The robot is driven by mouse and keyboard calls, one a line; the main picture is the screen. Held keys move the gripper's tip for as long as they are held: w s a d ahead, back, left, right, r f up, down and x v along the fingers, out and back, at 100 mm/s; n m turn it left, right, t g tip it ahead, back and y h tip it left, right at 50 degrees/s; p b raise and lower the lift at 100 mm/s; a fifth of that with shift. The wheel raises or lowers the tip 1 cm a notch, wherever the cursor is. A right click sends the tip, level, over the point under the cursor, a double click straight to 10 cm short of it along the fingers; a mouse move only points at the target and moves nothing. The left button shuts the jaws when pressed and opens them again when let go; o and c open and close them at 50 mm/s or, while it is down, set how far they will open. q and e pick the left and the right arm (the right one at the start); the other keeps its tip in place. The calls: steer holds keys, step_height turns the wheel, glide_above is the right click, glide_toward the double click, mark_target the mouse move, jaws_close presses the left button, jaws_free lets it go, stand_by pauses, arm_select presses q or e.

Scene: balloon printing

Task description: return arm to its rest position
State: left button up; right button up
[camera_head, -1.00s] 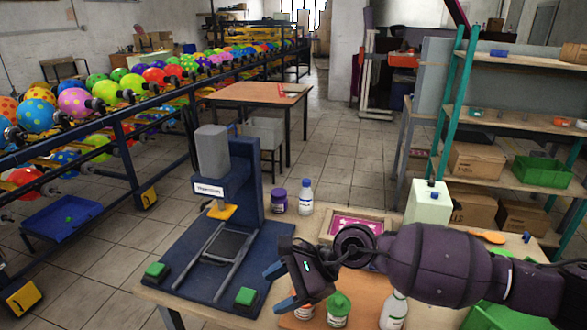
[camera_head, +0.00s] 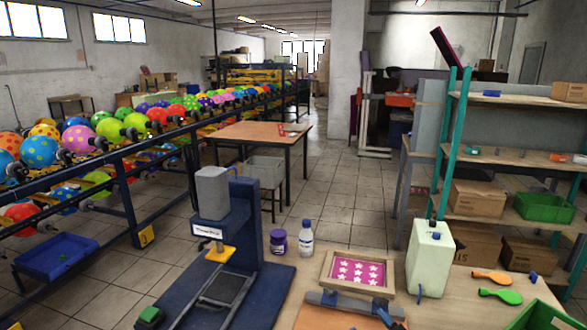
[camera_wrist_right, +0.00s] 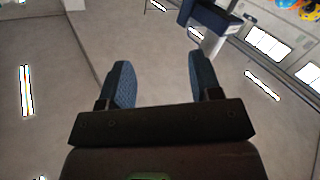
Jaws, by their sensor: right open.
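My right gripper (camera_wrist_right: 160,74) shows in the right wrist view with its two blue fingers wide apart. Nothing is between them. Behind the fingers are a pale surface and bright strip lights. Neither arm shows in the head view. The blue press (camera_head: 232,232) with its grey head stands on the front table (camera_head: 455,306). A wooden frame (camera_head: 327,268) holding a pink sheet with white stars (camera_head: 358,271) lies right of the press. My left gripper is not in view.
A purple-lidded jar (camera_head: 278,242), a white bottle with a blue cap (camera_head: 306,240) and a pale canister (camera_head: 428,262) stand on the table. A balloon rack (camera_head: 120,165) runs along the left; shelves (camera_head: 510,180) stand at right.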

steer(key=s+d+f+m+g+h, duration=0.2)
steer(key=s+d+f, duration=0.4)
steer(key=s+f, duration=0.3)
steer(key=s+d+f+m+g+h, duration=0.2)
steer(key=s+d+f+m, duration=0.3)
steer(key=s+f, duration=0.4)
steer(key=s+d+h, duration=0.1)
steer(key=s, duration=0.2)
steer(key=shift+g+h, duration=0.3)
steer(key=shift+w+f, duration=0.1)
